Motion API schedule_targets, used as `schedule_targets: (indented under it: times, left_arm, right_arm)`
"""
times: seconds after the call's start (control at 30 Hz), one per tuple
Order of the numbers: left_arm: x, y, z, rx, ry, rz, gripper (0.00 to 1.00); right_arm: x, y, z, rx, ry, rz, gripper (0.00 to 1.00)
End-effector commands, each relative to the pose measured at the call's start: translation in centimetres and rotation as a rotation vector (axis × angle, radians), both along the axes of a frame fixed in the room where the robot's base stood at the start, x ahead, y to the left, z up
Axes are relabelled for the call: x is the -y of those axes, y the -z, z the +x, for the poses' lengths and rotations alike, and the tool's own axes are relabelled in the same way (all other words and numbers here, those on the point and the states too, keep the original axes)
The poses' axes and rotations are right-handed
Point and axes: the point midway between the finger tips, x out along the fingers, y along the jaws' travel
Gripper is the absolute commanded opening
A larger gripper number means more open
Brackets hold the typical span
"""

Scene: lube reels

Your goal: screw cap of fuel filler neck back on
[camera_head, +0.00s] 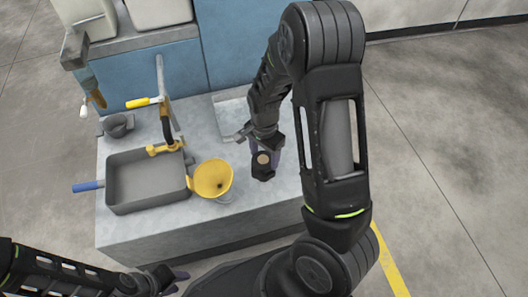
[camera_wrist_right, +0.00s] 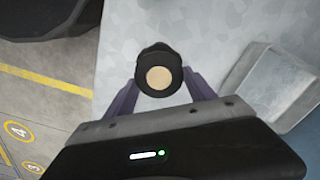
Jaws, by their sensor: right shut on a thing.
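My right gripper (camera_head: 265,157) is over the right part of the bench. Its purple fingers are shut on a small black round piece with a tan disc on its top, which I take to be the cap (camera_head: 263,171). In the right wrist view the cap (camera_wrist_right: 159,79) sits between the fingertips of the right gripper (camera_wrist_right: 160,85), tan face towards the camera. I cannot make out a separate filler neck; whether the cap touches anything beneath it is hidden. My left gripper (camera_head: 174,281) is at the bottom edge, in front of the bench, with its fingers apart and empty.
A yellow funnel (camera_head: 213,179) stands left of the right gripper on the grey bench (camera_head: 150,231). Further left are a grey tray (camera_head: 148,182) and a small dark pot (camera_head: 118,124). A shallow metal tray (camera_wrist_right: 285,85) lies close to the right gripper. The bench's front edge is clear.

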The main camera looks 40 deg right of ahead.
Motion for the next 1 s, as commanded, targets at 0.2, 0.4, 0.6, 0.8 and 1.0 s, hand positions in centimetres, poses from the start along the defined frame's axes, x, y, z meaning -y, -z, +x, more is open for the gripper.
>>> schedule_targets:
  times: [0.2, 0.4, 0.6, 0.8, 1.0]
  left_arm:
    - [0.0, 0.0, 0.0, 0.000, 0.000, 0.000, 0.36]
    - [0.0, -0.6, 0.0, 0.000, 0.000, 0.000, 0.36]
    - [0.0, -2.2, 0.0, 0.000, 0.000, 0.000, 0.36]
    - [0.0, -3.0, 0.0, 0.000, 0.000, 0.000, 0.36]
    - [0.0, -2.9, 0.0, 0.000, 0.000, 0.000, 0.36]
  right_arm:
    - [0.0, 0.0, 0.0, 0.001, 0.003, 0.000, 0.19]
    - [0.0, -0.2, 0.0, 0.000, 0.064, 0.000, 0.19]
    - [0.0, -0.4, -0.2, -0.002, 0.281, -0.002, 0.19]
    - [0.0, -0.1, -0.2, 0.000, 0.442, -0.001, 0.19]
    - [0.0, 0.0, -0.2, 0.001, 0.455, 0.000, 0.19]
